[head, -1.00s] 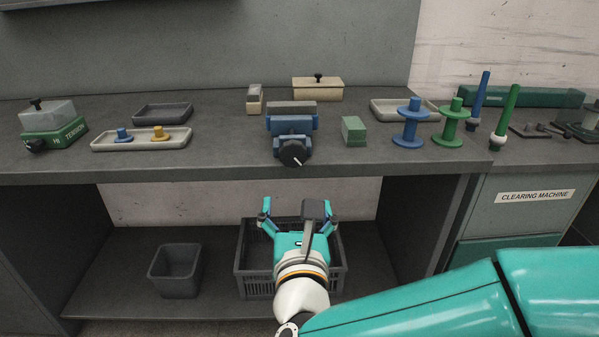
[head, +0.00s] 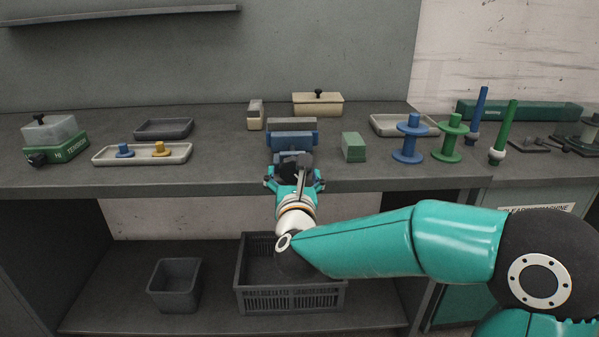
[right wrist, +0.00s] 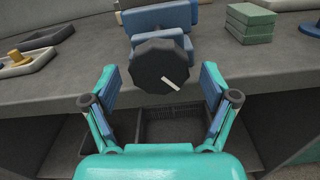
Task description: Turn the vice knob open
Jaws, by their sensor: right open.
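The blue vice (head: 292,138) stands on the workbench near its front edge, partly hidden in the head view by my right gripper. Its dark round knob (right wrist: 161,66) shows in the right wrist view, facing me, with a white mark pointing to the lower right. My right gripper (head: 294,181) is at the bench's front edge, just in front of the knob. In the right wrist view its open fingers (right wrist: 159,82) stand to either side of and below the knob, with nothing between them and apart from it. My left gripper is not in view.
A green block (head: 353,147) stands right of the vice. A pale tray (head: 110,158) with small blue and yellow pieces is at the left. Blue (head: 411,142) and green spools (head: 449,140) stand at the right. A dark crate (head: 290,299) sits on the shelf below.

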